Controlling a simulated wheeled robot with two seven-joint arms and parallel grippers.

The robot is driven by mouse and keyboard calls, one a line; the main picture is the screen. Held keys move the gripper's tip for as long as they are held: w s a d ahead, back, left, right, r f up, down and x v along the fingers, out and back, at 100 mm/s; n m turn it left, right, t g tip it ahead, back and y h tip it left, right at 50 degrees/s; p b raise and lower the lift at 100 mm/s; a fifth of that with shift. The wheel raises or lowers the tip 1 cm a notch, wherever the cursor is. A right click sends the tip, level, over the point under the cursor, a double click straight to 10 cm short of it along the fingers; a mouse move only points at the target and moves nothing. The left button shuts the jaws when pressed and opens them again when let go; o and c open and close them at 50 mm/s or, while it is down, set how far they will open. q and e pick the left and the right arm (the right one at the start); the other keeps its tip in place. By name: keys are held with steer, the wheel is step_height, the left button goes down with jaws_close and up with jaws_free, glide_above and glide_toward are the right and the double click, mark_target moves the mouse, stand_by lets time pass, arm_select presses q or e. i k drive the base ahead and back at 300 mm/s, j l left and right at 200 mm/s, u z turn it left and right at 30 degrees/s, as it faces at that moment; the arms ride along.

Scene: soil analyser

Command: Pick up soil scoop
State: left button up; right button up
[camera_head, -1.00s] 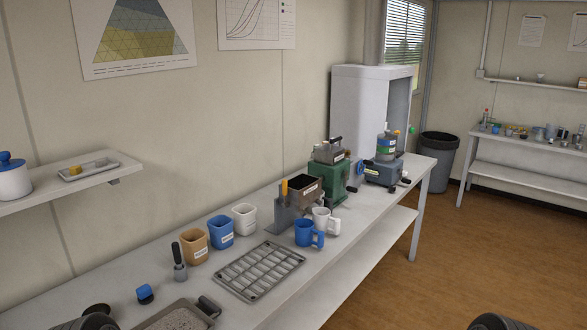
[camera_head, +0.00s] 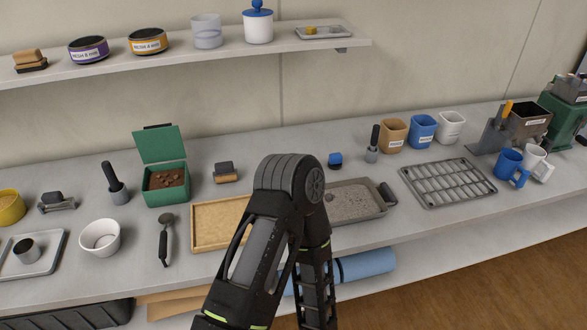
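A small hand tool that looks like the soil scoop (camera_head: 166,239) lies on the bench in the left half of the head view. It has a black handle toward the bench's front edge and a rounded grey end pointing to the back. It lies between a white bowl (camera_head: 100,238) and a tan tray (camera_head: 207,228), touching no gripper. One of my black arms rises from the bottom centre and bends in front of the bench, hiding part of the tan tray and of the grey tray. Neither of my grippers shows in this view.
A green open box with brown soil (camera_head: 166,184) stands behind the scoop. A grey tray of grey material (camera_head: 352,201) and a slotted metal rack (camera_head: 448,183) lie to the right. A black-handled tool (camera_head: 115,184) stands left of the box. A wall shelf (camera_head: 210,55) hangs above.

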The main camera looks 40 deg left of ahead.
mark_target(166, 219)
steer(key=u, duration=2.3)
